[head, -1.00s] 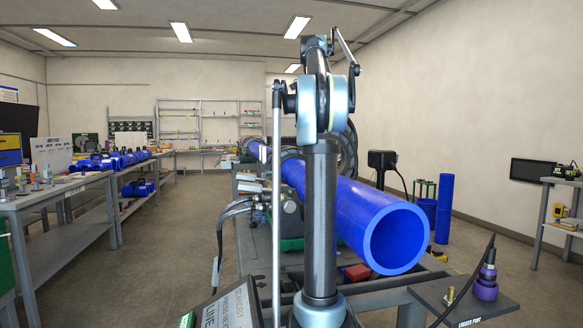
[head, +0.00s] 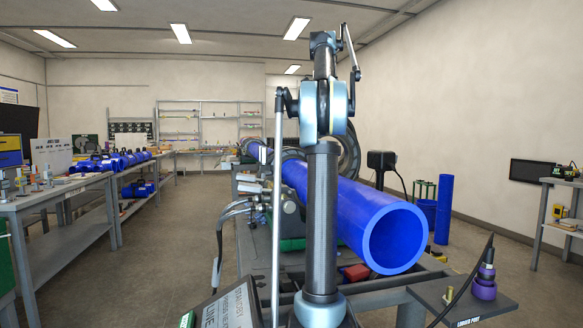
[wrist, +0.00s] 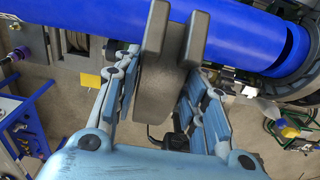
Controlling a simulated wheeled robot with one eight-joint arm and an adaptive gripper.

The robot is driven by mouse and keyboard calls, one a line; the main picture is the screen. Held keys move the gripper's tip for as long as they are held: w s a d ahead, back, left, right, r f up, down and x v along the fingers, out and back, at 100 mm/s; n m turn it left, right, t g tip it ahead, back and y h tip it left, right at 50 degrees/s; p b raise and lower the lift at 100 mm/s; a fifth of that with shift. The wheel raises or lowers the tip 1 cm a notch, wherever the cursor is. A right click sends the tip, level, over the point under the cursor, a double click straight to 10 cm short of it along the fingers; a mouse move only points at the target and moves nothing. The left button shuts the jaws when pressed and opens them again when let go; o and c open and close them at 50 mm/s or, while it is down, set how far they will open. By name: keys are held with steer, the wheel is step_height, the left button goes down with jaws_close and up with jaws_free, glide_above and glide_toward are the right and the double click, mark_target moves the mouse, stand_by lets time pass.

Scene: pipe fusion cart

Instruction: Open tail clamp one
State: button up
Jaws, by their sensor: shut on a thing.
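In the wrist view my gripper (wrist: 162,72) has its two blue padded fingers closed on either side of a thick dark grey clamp piece (wrist: 165,98). The piece has two upright prongs that stand in front of the large blue pipe (wrist: 90,28). I cannot tell whether the piece touches the pipe. In the head view the blue pipe (head: 350,212) lies along the cart, with its open end toward me. My arm stands in front of the clamp area there and hides the gripper. A dark ring (head: 352,152) shows beside the arm.
The grey cart (head: 255,262) carries hoses on its left. A small plate with a purple connector (head: 484,290) juts out at the right. A workbench (head: 70,190) with parts stands at the left, and another (head: 565,182) at the far right.

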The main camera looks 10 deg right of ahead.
steer(key=shift+s+d, duration=0.2)
steer(key=shift+d, duration=0.05)
steer(key=shift+d+r, duration=0.25)
steer(key=shift+d, duration=0.5)
steer(key=shift+d+r, duration=0.25)
steer(key=shift+d, duration=0.5)
steer(key=shift+d+r, duration=0.25)
steer(key=shift+d, duration=0.5)
steer(key=shift+d+r, duration=0.2)
steer(key=shift+d, duration=1.3)
steer(key=shift+s+d+r, duration=0.1)
steer(key=shift+d+r, duration=0.05)
steer(key=shift+d, duration=0.85)
